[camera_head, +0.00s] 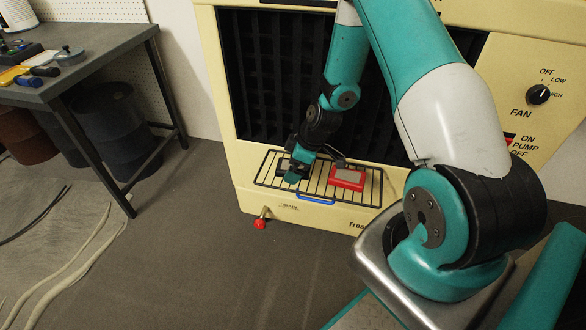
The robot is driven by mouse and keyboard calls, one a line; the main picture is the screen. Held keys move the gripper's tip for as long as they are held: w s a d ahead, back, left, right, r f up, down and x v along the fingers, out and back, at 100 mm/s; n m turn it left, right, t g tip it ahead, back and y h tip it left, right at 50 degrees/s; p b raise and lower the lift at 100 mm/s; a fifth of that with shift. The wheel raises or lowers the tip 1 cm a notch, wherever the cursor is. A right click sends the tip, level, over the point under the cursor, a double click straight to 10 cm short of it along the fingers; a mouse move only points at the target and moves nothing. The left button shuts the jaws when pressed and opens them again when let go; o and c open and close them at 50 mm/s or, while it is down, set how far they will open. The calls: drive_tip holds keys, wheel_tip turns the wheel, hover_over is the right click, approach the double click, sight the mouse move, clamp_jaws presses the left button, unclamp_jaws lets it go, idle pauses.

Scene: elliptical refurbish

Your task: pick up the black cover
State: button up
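A dark, flat piece (283,164), which looks like the black cover, lies on the left part of a black wire rack (372,187) at the front of the cream machine. My gripper (296,174) points down at its right side and hides part of it. The gripper is small and dark here, so I cannot tell whether its fingers are open or shut, or whether they touch the piece. A red piece (347,179) with a grey middle lies on the rack to the right of my gripper.
The cream machine (330,215) has a dark grille, a fan knob (538,94) and a blue handle (316,199) at the rack's front. A red tap (259,224) sticks out below. A workbench (90,62) with tools stands at left. Cables (75,260) lie on the otherwise open floor.

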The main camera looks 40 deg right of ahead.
drive_tip(key=shift+f, duration=0.15)
drive_tip(key=c, duration=1.2)
